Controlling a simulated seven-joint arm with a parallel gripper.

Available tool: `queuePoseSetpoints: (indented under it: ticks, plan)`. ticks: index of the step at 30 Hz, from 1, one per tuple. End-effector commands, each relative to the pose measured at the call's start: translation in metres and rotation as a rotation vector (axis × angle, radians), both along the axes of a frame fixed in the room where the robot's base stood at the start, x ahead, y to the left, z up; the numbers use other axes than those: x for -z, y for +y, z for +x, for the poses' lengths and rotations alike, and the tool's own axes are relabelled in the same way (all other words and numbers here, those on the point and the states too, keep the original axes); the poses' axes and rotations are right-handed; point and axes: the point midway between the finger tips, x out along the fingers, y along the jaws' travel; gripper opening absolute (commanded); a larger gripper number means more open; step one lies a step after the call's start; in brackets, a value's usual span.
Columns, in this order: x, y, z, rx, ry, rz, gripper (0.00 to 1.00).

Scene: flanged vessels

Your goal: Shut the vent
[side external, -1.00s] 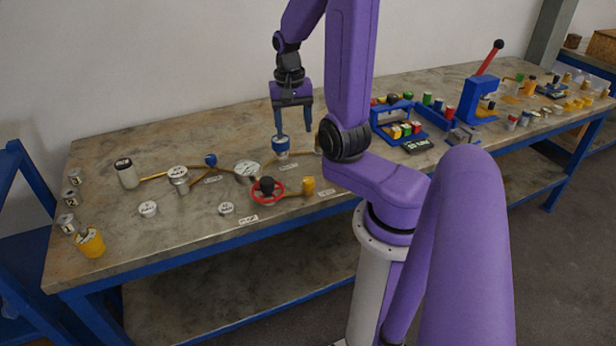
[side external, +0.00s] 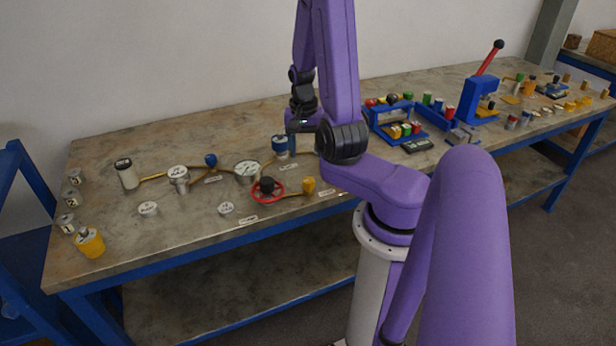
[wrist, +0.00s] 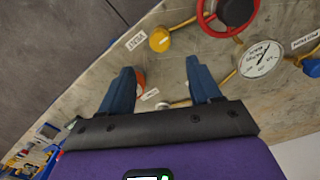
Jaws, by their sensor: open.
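The VENT label (wrist: 136,41) lies beside a yellow knob (wrist: 160,39) on a brass pipe in the wrist view. The yellow knob also shows in the side external view (side external: 309,186), right of the red handwheel. I cannot tell whether the vent is open or shut. My gripper (wrist: 160,65) is open, its two blue fingers apart and pointing toward the bench near the knob. In the side external view my gripper is mostly hidden by my arm.
A red handwheel (side external: 267,190) with a dark hub stands left of the knob. A round gauge (side external: 247,171), a blue-capped fitting (side external: 281,147) and a blue knob (side external: 210,159) are on the pipework. A blue rack (side external: 390,125) stands right.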

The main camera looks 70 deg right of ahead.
Motion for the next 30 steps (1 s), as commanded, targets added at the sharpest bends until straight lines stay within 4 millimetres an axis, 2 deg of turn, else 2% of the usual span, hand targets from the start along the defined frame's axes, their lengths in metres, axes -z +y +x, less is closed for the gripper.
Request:
queuePoseSetpoints:
  ticks: [11,24,30]
  plan:
    - [0.044,0.001,-0.003,-0.002,0.002,0.006,0.63]
    - [0.072,0.0,-0.003,-0.003,-0.001,0.005,0.63]
    - [0.078,-0.001,-0.001,0.0,-0.001,0.0,0.63]
